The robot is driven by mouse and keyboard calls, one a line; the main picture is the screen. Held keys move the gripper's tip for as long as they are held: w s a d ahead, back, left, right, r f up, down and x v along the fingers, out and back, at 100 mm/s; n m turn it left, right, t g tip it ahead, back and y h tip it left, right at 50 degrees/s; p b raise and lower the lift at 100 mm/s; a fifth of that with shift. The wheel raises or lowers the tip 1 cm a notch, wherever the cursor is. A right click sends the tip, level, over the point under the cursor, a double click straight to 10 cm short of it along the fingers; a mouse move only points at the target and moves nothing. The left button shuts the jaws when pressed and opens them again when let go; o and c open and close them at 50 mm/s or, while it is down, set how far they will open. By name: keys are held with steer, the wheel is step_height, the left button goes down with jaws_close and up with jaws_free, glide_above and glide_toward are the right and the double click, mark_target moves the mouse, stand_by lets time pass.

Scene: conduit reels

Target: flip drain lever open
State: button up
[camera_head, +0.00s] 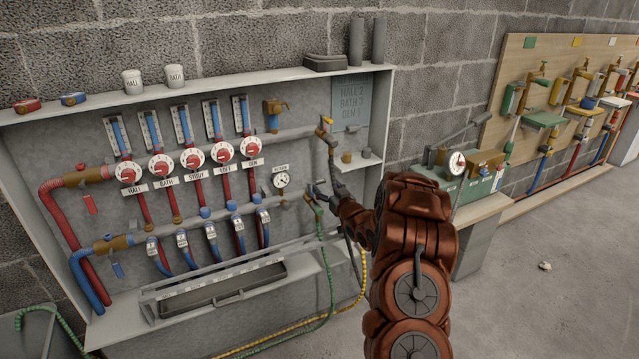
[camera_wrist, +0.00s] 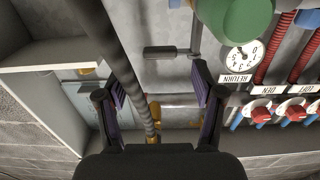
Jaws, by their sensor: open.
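A grey lever (camera_wrist: 168,52) shows in the wrist view as a short bar on a thin stem, beside a large green round part (camera_wrist: 235,18); I take it to be the drain lever. It lies across the space just beyond my fingertips. My gripper (camera_wrist: 158,75) is open, its purple-padded fingers apart, with a grey ribbed hose (camera_wrist: 125,65) passing near the left finger. I cannot tell whether a finger touches the hose or lever. In the head view my gripper (camera_head: 325,190) is at the panel's right part, near the green hose (camera_head: 320,208); my arm hides some of this.
The return gauge (camera_head: 281,181) and dial row (camera_head: 193,158) are left of my gripper. A yellow valve (camera_head: 325,122) is above it. A trough (camera_head: 220,290) and a yellow hose (camera_head: 362,275) are below. The floor at right is mostly clear.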

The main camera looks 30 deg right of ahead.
mark_target(321, 182)
steer(key=w, duration=0.3)
steer(key=shift+w+d+f, duration=0.1)
steer(key=shift+w, duration=0.25)
steer(key=shift+w+d, duration=0.1)
steer(key=shift+w, duration=0.6)
